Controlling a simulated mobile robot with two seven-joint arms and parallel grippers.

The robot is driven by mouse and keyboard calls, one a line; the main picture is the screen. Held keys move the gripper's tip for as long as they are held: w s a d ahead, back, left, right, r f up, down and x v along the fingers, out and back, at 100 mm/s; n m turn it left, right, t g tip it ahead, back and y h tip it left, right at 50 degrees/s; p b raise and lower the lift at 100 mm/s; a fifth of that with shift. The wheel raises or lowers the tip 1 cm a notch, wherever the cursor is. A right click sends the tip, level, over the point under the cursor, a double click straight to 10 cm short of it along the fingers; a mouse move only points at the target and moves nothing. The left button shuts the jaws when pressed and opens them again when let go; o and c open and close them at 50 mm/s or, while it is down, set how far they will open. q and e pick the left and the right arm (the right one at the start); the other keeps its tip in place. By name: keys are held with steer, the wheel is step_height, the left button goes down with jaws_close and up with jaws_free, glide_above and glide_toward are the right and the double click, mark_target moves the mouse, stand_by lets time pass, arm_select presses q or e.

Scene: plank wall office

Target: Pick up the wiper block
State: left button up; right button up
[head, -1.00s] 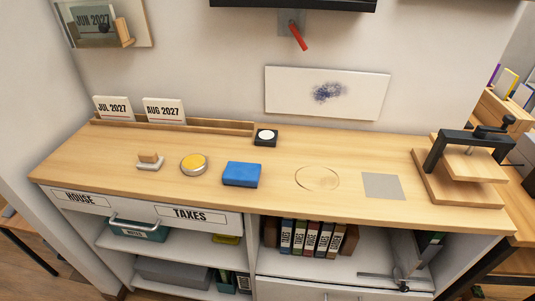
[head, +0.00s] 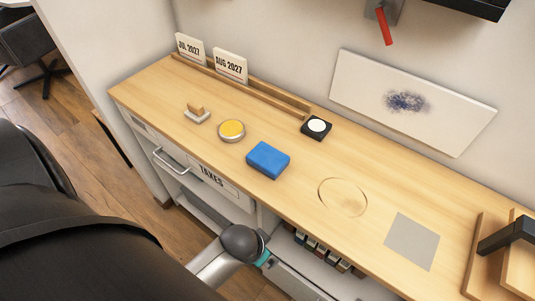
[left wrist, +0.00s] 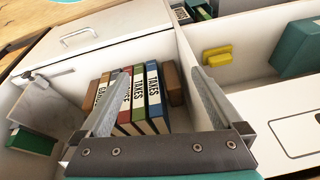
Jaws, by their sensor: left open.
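A small block with a wooden grip on a pale pad, which looks like the wiper block (head: 197,113), lies on the wooden counter (head: 360,240) near its left end, left of a yellow-topped round tin (head: 231,130). It is not in the left wrist view. My left gripper (left wrist: 156,78) is open and empty in the left wrist view, facing the shelf below the counter, with labelled binders (left wrist: 140,100) beyond its fingers. In the head view my left arm is low in front of the counter, and its fingers cannot be made out. My right gripper is not in view.
A blue block (head: 268,160) and a black square holder with a white disc (head: 317,127) are on the counter. A wooden rail (head: 255,92) runs along the back. A press (head: 505,250) stands at the right. The counter's front edge lies between my arm and its top.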

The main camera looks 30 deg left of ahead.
arm_select(q)
step_height(320, 180, up, 15)
steer(key=t+p, duration=0.1)
steer(key=p, duration=0.1)
steer(key=w+d+r+m+t+h, duration=0.1)
steer(key=w+d+r+m+t, duration=0.1)
steer(key=w+r+m+t, duration=0.65)
steer(key=w+d+r+m+t+h, duration=0.15)
steer(key=w+r+t, duration=0.35)
steer(key=w+r, duration=0.9)
steer(key=s+d+r+m+g+h, duration=0.4)
steer(key=d+r+m+h, duration=0.4)
steer(key=m, duration=0.5)
steer(key=s+d+r+m+g+h, duration=0.3)
steer(key=d+r+m+h, duration=0.25)
steer(key=m+h, duration=0.5)
steer(key=m+g+y+b, duration=0.1)
steer(key=m+g+y, duration=1)
steer(key=m+y, duration=0.9)
glide_above(268, 156)
steer(key=shift+n+y, duration=0.5)
steer(key=shift+n, duration=0.05)
step_height(268, 156, down, 27)
steer(key=shift+f+b, duration=0.5)
steer(key=shift+f, duration=2.5)
